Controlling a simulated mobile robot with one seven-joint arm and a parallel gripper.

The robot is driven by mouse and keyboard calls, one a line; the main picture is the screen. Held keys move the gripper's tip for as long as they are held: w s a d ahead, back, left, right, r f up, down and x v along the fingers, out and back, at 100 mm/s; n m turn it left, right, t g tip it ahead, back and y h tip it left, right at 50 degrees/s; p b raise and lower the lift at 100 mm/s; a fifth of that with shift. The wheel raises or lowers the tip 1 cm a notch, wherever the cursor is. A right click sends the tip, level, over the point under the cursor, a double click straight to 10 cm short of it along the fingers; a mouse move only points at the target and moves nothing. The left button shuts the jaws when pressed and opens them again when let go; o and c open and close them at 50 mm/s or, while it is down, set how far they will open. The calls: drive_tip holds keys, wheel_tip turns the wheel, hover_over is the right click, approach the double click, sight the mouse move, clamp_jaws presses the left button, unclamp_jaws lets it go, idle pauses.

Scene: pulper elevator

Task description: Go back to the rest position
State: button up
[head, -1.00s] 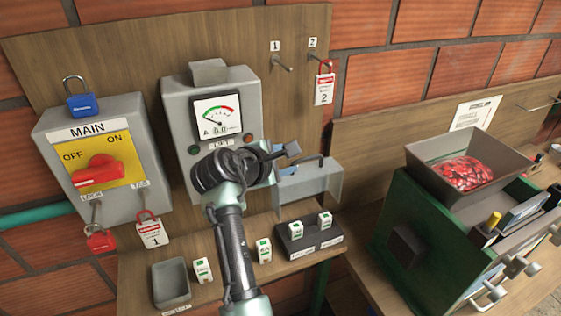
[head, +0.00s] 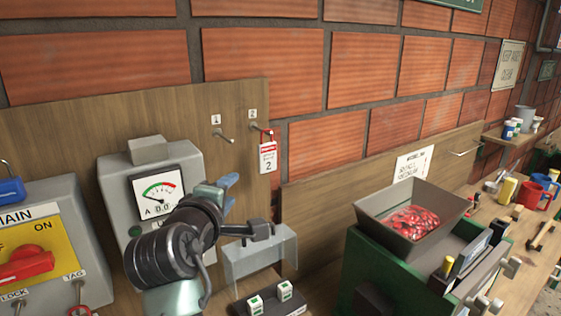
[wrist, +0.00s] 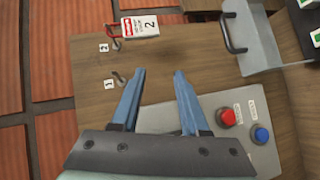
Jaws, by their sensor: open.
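My gripper (wrist: 158,75) shows in the wrist view with its two blue fingers apart and nothing between them. It points at the wooden backboard (wrist: 190,55), near the grey box with a red button (wrist: 227,117) and a blue button (wrist: 261,134). In the head view my arm rises in front of the grey meter box (head: 118,185), and a blue finger of the gripper (head: 228,181) shows beside the meter. The arm hides the lower part of that box. The gripper appears apart from the hooks and the tag.
A red-and-white tag marked 2 (head: 268,157) hangs from hook 2; hook 1 (head: 224,136) is empty. The MAIN switch box (head: 50,240) is at left. A clear-fronted grey cover (head: 262,262) is close to the arm. The green pulper (head: 360,265) with its hopper stands at right.

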drive_tip(key=s+d+r+m+t+y+b, duration=0.1)
drive_tip(key=s+d+r+m+t, duration=0.3)
drive_tip(key=r, duration=0.4)
drive_tip(key=s+d+r+m+t+y+b, duration=0.1)
drive_tip(key=s+d+r+m+t, duration=0.15)
drive_tip(key=s+r+m, duration=0.45)
drive_tip(key=s+d+r+m+t, duration=0.2)
drive_tip(key=s+r, duration=0.3)
drive_tip(key=s, duration=0.1)
drive_tip(key=s+d+r+m+t+h, duration=0.1)
drive_tip(key=s+d+r+m+t, duration=0.1)
drive_tip(key=s+r, duration=0.3)
drive_tip(key=shift+s+d+r+m+t, duration=0.35)
drive_tip(key=shift+s+d+t, duration=0.45)
drive_tip(key=shift+s, duration=0.45)
